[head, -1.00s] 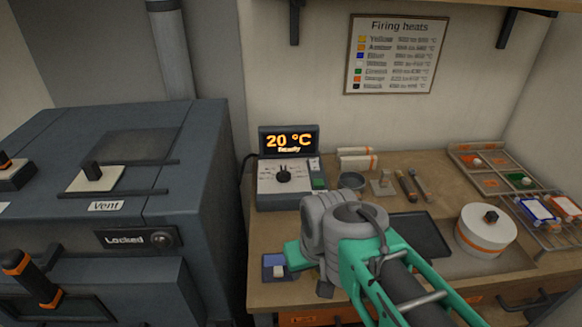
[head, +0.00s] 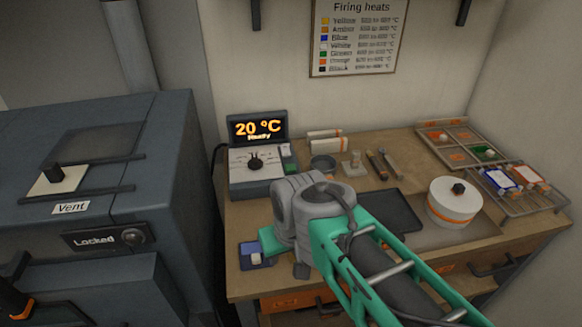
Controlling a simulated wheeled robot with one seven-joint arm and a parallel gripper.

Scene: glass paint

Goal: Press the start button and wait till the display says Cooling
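The kiln controller (head: 257,182) stands at the back left of the bench. Its display (head: 257,128) reads "20 °C" with a smaller line that looks like "Ready". Below the display is a black dial (head: 255,163). A green button (head: 289,164), probably the start button, is at the panel's right side, with a pale switch above it. My gripper (head: 271,243) is in front of the controller, low over the bench and apart from the button. Only a green part of it shows beside my grey wrist; its fingertips are hidden.
The kiln (head: 90,195) at left bears a "Locked" sign (head: 105,240) and a vent lever. A blue pad (head: 250,262) lies near my gripper. A dark tray (head: 392,222), a white pot (head: 455,203), tools and a wire rack (head: 525,203) occupy the bench's right side.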

